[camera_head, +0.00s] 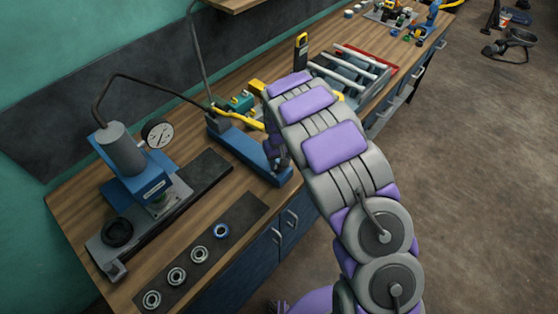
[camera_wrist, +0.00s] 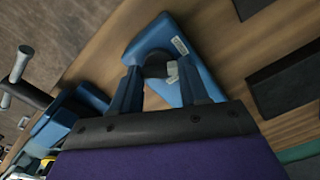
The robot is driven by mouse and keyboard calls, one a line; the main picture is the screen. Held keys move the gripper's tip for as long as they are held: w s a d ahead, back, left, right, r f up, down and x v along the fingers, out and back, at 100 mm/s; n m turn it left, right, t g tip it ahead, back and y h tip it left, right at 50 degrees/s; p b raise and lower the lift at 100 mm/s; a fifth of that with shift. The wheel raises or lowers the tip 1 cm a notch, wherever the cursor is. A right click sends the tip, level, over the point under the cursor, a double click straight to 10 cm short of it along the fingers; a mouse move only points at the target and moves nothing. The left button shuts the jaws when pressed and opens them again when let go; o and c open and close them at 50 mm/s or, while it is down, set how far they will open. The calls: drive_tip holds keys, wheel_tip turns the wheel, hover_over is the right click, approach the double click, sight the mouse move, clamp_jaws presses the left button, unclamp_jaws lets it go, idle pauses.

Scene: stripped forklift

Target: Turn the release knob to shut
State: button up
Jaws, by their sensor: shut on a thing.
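The release knob (camera_wrist: 156,68) looks like the dark, rounded piece between my fingertips in the wrist view. My gripper (camera_wrist: 160,76) is shut on it, one finger on each side. A small pale grey part (camera_wrist: 172,74) shows beside the right finger. The knob is at the blue pump body (camera_wrist: 150,38), which has a white label. In the head view the pump's blue base (camera_head: 246,152) lies on the bench, with a yellow handle (camera_head: 238,118) above it. My arm hides the knob there; only a little of my gripper (camera_head: 275,155) shows beside the blue base.
A blue press with a grey cylinder (camera_head: 121,148) and a gauge (camera_head: 158,134) stands left on the wooden bench (camera_head: 75,200). A hose (camera_head: 150,82) runs from it towards the pump. Several rings lie on a dark mat (camera_head: 245,209). A grey rack (camera_head: 350,75) stands behind my arm.

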sight(278, 164)
drive_tip(key=m, duration=0.6)
drive_tip(key=shift+m, duration=0.3)
drive_tip(key=m, duration=0.5)
drive_tip(key=shift+m, duration=0.4)
drive_tip(key=o, duration=1.1)
drive_tip(key=shift+a, duration=0.15)
drive_tip(key=shift+c, duration=0.2)
wheel_tip(278, 164, up, 17)
drive_tip(key=shift+r+p, duration=0.15)
drive_tip(key=shift+p, duration=0.3)
